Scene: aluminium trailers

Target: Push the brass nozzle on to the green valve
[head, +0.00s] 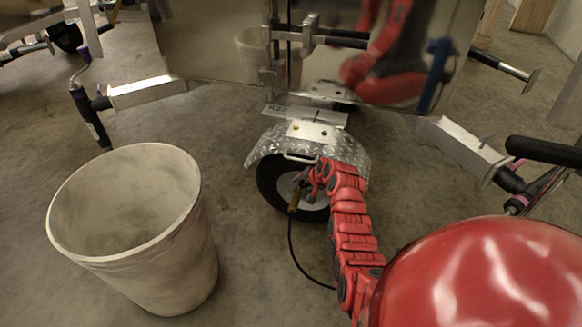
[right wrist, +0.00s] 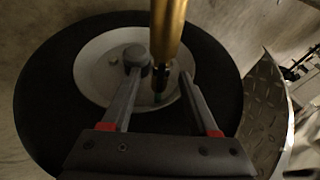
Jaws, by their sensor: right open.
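The brass nozzle (head: 293,202) stands in front of the wheel hub in the head view, with a black hose hanging from it. In the right wrist view the brass nozzle (right wrist: 168,30) comes down from the top edge, its dark end pointing at the hub. A small green spot, seemingly the green valve (right wrist: 158,97), shows just below that dark end; I cannot tell whether they touch. My right gripper (head: 309,188) is at the wheel. In the wrist view its fingers (right wrist: 160,72) are open, on either side of the nozzle's lower end. My left gripper is out of view.
The wheel (head: 268,188) sits under a diamond-plate fender (head: 268,148) on the trailer. A large pale bin (head: 150,240) stands at the left on the concrete floor. Trailer rails and jacks (head: 90,115) stick out at both sides. The shiny trailer panel (head: 205,45) reflects my red arm.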

